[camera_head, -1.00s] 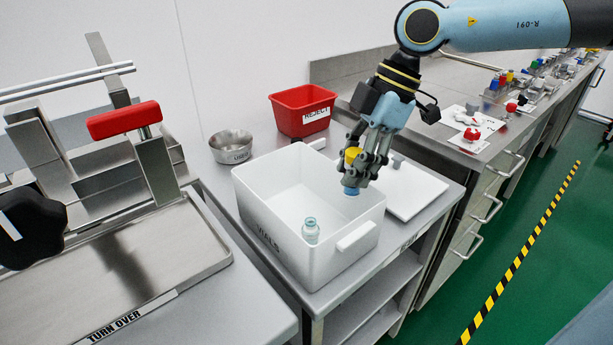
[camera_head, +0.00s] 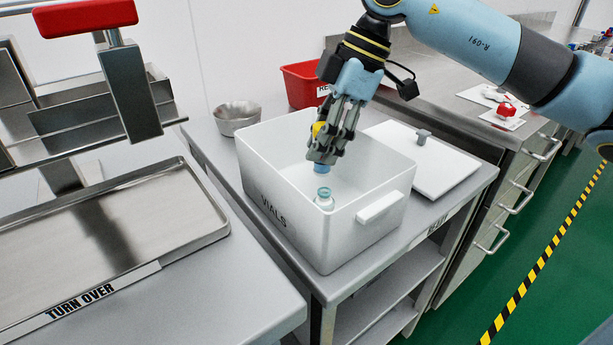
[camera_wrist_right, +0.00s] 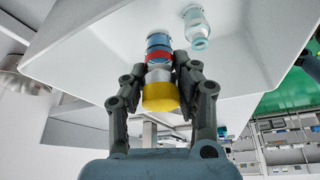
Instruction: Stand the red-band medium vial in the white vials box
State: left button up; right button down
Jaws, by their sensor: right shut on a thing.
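The white vials box (camera_head: 290,215) stands open on the steel bench, marked VIALS. My right gripper (camera_head: 323,155) is over the box, shut on the red-band vial. In the right wrist view the vial shows its yellow end (camera_wrist_right: 160,97) nearest the palm, a red band (camera_wrist_right: 158,57) and a blue far end. In the head view the blue end points down between the fingertips, and the fingers hide the band. A clear vial with a teal rim (camera_head: 324,199) stands in the box, close by; it also shows in the right wrist view (camera_wrist_right: 196,28). My left gripper is not in view.
A white lid (camera_head: 440,172) with a grey knob lies right of the box. A red reject bin (camera_head: 300,84) and a steel bowl (camera_head: 237,117) stand behind it. A steel tray (camera_head: 150,230) labelled TURN OVER lies at left under a red-handled device (camera_head: 85,15).

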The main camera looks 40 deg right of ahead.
jog(key=shift+w+a+f+b, duration=0.1)
jog(key=shift+w+f+b, duration=0.1)
jog(key=shift+w+f, duration=0.55)
jog(key=shift+w+a+f+b, duration=0.1)
jog(key=shift+w+f+b, duration=0.15)
jog(key=shift+f, duration=0.95)
jog(key=shift+w+a+f+b, duration=0.15)
jog(key=shift+w+f, duration=0.35)
jog(key=shift+f, duration=0.45)
jog(key=shift+f, duration=0.1)
jog(key=c, duration=1)
grip_release()
jog(key=shift+d, duration=0.1)
jog(key=p+v, duration=0.2)
jog(key=v, duration=1)
